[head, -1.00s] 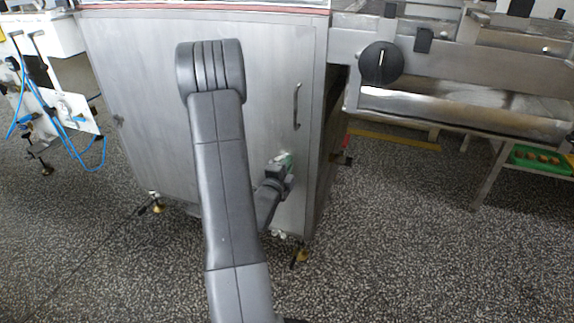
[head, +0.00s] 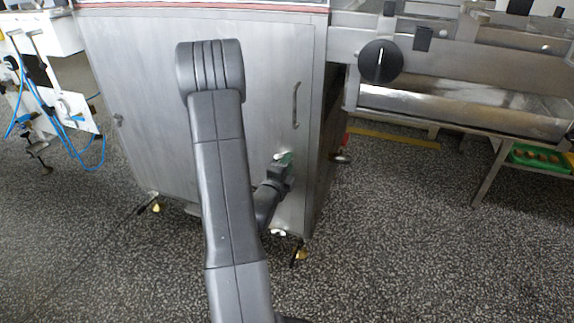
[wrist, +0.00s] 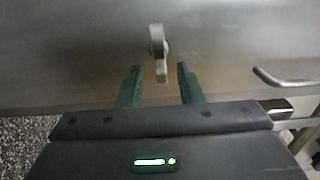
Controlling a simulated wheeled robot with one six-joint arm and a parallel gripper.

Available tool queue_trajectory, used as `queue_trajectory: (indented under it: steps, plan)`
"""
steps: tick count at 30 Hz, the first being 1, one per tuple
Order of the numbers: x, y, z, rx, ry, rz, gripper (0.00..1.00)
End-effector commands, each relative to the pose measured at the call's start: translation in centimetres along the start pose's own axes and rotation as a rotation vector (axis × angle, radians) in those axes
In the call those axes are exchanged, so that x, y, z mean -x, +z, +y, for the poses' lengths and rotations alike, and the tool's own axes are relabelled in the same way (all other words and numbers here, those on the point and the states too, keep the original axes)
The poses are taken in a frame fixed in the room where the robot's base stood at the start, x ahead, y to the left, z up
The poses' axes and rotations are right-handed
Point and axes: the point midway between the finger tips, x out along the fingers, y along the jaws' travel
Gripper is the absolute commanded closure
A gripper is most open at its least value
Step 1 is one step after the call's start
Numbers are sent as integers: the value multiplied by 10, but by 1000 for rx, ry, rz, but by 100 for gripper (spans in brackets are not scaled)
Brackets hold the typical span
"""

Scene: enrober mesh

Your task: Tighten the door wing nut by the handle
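The door wing nut (wrist: 159,48) is a small metal piece on the steel door (wrist: 90,50), with its wings standing nearly upright in the wrist view. My gripper (wrist: 160,68) has two green fingers, open and apart. The nut's lower wing appears between the fingertips, with a gap on each side; the upper wing lies beyond them. I cannot tell how deep the fingers reach. In the head view my gripper (head: 284,156) is at the door's lower right, below the handle (head: 296,105). The handle also shows at the right of the wrist view (wrist: 285,79).
A small fitting (head: 118,120) sits on the door's left edge. A machine frame with a black knob (head: 381,62) stands at the right, and a green tray (head: 540,158) is below it. Blue hoses (head: 75,148) hang at the left. The speckled floor in front is clear.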

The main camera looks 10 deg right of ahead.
Motion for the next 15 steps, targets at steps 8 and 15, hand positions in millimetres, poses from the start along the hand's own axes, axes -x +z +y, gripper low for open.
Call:
queue_trajectory:
  steps: [8, 15]
  plan:
    - [1, 1, -1, 0, -2, -2, 67]
    - [34, 2, -1, 3, 2, -6, 67]
